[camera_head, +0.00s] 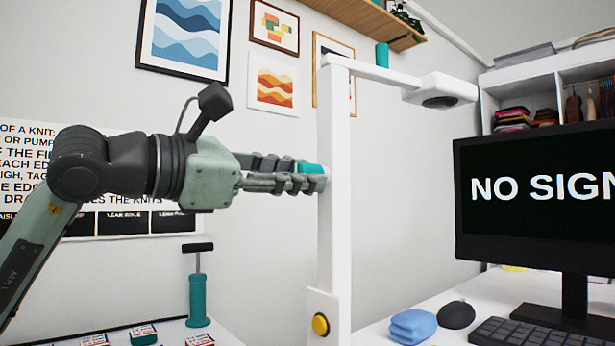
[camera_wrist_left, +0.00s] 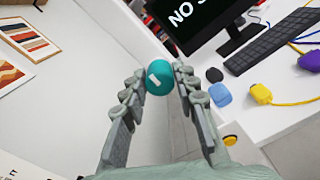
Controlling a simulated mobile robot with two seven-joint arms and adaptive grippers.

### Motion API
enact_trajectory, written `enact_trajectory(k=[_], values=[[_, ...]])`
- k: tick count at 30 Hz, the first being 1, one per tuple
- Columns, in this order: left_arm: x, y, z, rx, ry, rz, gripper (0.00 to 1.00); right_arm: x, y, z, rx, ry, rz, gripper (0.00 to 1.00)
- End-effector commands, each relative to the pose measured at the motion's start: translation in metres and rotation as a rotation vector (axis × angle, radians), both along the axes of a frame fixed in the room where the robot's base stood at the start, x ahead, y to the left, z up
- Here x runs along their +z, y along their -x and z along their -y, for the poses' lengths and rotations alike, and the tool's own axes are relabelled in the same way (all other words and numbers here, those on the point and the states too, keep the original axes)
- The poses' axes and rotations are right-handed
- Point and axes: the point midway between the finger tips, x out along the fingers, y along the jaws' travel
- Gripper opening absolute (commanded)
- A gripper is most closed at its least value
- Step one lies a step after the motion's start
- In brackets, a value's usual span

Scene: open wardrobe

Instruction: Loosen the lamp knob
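The lamp is a white upright post (camera_head: 334,230) with an arm at the top reaching right to a lamp head (camera_head: 440,90). The teal lamp knob (camera_head: 310,168) sits on the left side of the post, partly hidden by my fingers. My left gripper (camera_head: 312,172) comes in from the left at knob height, its fingers closed around the knob. In the left wrist view the round knob (camera_wrist_left: 159,78) has a tilted white mark and lies between the two fingertips (camera_wrist_left: 159,72), which appear to touch both sides. My right gripper is not in view.
A yellow button (camera_head: 320,324) is on the lamp base. A monitor (camera_head: 535,195), keyboard (camera_head: 540,332), black mouse (camera_head: 456,315) and blue cloth (camera_head: 412,326) are on the desk at right. A teal pump (camera_head: 198,295) stands below my arm. A shelf (camera_head: 380,22) hangs above.

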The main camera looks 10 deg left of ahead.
Motion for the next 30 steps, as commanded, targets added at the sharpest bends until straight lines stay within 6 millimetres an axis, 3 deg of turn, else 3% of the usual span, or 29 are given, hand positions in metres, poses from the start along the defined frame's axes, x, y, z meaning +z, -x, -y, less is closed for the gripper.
enact_trajectory(k=[1, 6, 11, 30], values=[[0.0, 0.0, 0.0, 0.0, 0.0, 0.0, 0.19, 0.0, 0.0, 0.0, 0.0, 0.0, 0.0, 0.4], [0.0, 0.0, 0.0, 0.0, 0.0, 0.0, 0.0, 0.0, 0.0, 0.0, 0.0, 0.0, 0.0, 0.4], [-0.001, 0.0, 0.0, -0.001, 0.056, -0.042, 0.0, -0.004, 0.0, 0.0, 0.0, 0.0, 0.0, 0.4], [0.0, 0.001, 0.0, -0.003, 1.004, -0.784, 0.0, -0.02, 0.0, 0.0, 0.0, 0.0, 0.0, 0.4]])
